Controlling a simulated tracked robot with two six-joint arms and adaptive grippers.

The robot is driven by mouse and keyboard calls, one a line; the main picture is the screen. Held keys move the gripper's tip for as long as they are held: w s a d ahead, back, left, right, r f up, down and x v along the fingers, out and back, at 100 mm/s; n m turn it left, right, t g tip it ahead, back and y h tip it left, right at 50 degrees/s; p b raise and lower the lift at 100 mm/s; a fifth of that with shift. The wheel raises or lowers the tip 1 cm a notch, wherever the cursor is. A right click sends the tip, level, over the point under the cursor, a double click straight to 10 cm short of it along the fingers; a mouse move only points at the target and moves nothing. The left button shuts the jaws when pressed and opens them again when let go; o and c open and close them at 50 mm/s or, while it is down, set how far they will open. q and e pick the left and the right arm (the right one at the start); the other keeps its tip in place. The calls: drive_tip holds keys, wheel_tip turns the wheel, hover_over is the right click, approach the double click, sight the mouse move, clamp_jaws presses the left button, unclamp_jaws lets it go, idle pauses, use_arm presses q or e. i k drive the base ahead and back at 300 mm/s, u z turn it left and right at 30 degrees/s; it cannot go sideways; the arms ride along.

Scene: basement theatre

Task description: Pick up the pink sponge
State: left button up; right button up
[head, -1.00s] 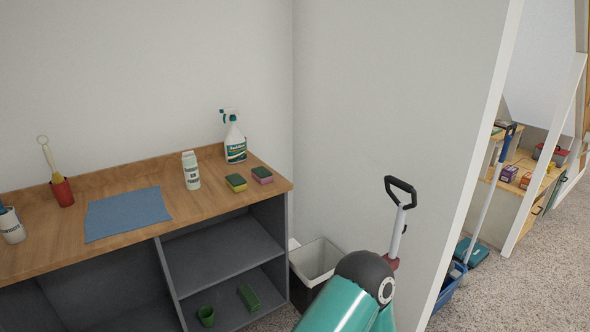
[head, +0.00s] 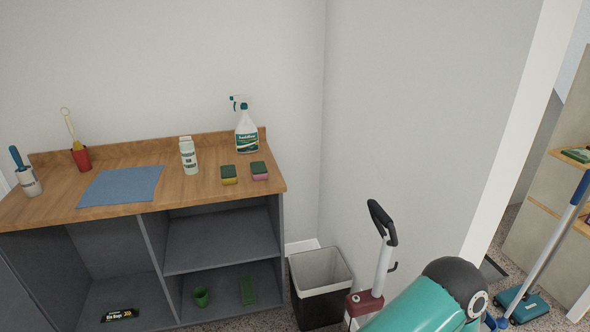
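The pink sponge (head: 260,175) lies on the wooden counter (head: 220,192) near its right end, pink below with a dark green top. A yellow sponge (head: 229,180) with a green top lies just to its left, with a small gap. Neither of my grippers shows in the head view. Only a teal and black link of my arm is visible at the lower right, well away from the sponge.
A spray bottle (head: 246,132) and a white bottle (head: 189,155) stand behind the sponges. A blue cloth (head: 120,186) lies to the left. A bin (head: 320,280) and an upright red-based handled device (head: 366,301) stand on the floor right of the counter.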

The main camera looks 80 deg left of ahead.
sight(259, 171)
drive_tip(key=z, duration=0.35)
drive_tip(key=i, duration=0.45)
drive_tip(key=u, duration=1.8)
drive_tip(key=i, duration=0.2)
drive_tip(key=u, duration=2.15)
drive_tip(key=k, duration=0.6)
drive_tip(key=u, duration=0.35)
drive_tip(key=i, duration=1.65)
drive_tip(key=z, duration=0.4)
